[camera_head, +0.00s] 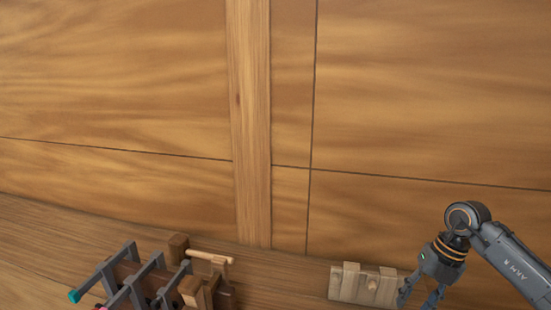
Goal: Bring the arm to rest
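My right arm (511,258) comes in from the right edge, bent at a dark round joint. Its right gripper (418,299) points down at the lower right, in front of the right end of a pale wooden block. The fingers look apart, but their tips run past the bottom edge of the picture, and I see nothing between them. My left gripper is not in view.
The pale wooden block (348,284) has small knobs on it. At the lower left stands a rack (128,272) with grey bars and coloured ends. A mallet-like wooden tool (210,257) lies beside it. A plank wall with an upright rib (250,120) fills the back.

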